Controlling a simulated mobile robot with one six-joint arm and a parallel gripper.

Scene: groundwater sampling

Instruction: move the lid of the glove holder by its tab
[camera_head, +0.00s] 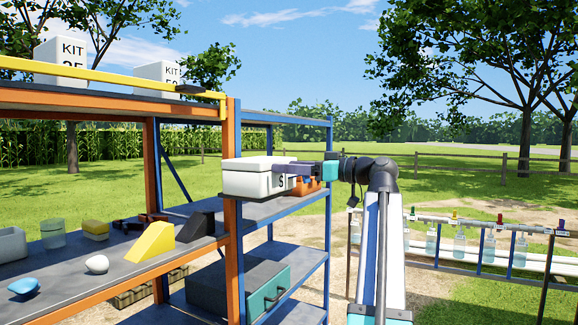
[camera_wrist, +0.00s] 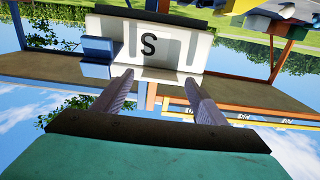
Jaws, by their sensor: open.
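The glove holder is a white box marked S (camera_head: 247,182) on a dark plate at the near corner post of the shelf. Its pale lid (camera_head: 250,163) lies flat on top and looks closed. My gripper (camera_head: 277,168) reaches in from the right at lid height, its fingertips close to the box's right side. In the wrist view the gripper (camera_wrist: 160,78) is open, its two fingers apart and nothing between them. The white box (camera_wrist: 165,45) with the S fills the space beyond the tips there.
An orange item (camera_head: 308,185) sits just below my gripper. The shelf (camera_head: 130,268) at left holds a yellow wedge (camera_head: 150,243), a white lump (camera_head: 97,264) and a blue one (camera_head: 23,286). A teal case (camera_head: 268,298) is on a lower shelf. Bottles hang on a rack (camera_head: 470,268) at right.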

